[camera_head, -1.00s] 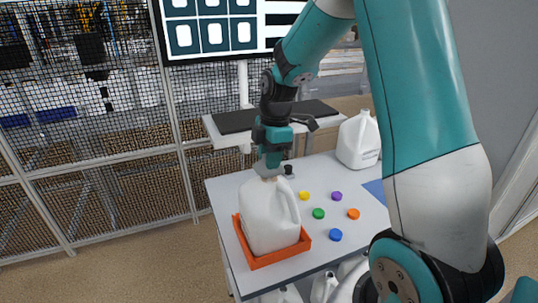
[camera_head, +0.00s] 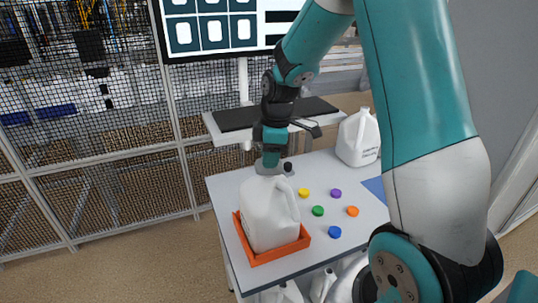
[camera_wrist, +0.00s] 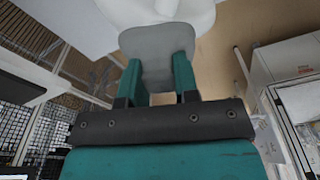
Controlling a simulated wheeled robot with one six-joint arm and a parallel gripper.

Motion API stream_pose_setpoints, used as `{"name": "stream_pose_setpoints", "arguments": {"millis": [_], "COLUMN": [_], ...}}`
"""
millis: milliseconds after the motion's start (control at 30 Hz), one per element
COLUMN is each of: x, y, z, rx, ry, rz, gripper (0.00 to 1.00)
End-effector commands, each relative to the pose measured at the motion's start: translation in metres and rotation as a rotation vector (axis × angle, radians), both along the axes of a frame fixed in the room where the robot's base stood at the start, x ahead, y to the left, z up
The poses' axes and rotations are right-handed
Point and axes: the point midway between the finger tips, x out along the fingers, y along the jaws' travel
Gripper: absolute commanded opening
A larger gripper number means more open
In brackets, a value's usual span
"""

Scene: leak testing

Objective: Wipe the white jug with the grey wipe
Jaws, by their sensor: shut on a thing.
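The white jug (camera_head: 268,216) stands upright in a shallow orange tray (camera_head: 274,254) at the table's left front. My gripper (camera_head: 268,160) is just behind the jug's top, pointing down. In the wrist view my gripper (camera_wrist: 158,75) has its two teal fingers on the grey wipe (camera_wrist: 160,48), which spreads out past the fingertips. The wipe (camera_head: 268,169) also shows in the head view at the jug's top. In the wrist view the white jug (camera_wrist: 160,12) is right beyond the wipe; I cannot tell whether they touch.
Another white jug (camera_head: 358,138) stands at the table's back right. Several coloured caps, such as a blue one (camera_head: 335,232), lie right of the tray. A small black item (camera_head: 288,167) is close beside my gripper. A mesh fence (camera_head: 120,190) stands on the left.

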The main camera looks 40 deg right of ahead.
Motion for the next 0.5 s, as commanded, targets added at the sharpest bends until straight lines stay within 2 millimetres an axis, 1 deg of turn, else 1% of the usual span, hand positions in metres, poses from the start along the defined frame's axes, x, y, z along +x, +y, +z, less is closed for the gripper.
{"name": "stream_pose_setpoints", "arguments": {"millis": [100, 200, 300, 500], "x": [-0.0005, -0.0002, -0.0004, -0.0005], "y": [0.0001, 0.0002, 0.0002, 0.0003], "z": [-0.0003, -0.0005, -0.0006, -0.0005], "rx": [0.002, 0.001, 0.001, 0.001], "ry": [0.004, 0.002, 0.002, 0.002], "rz": [0.174, 0.265, 0.295, 0.294], "gripper": [0.00, 0.00, 0.00, 0.00]}}
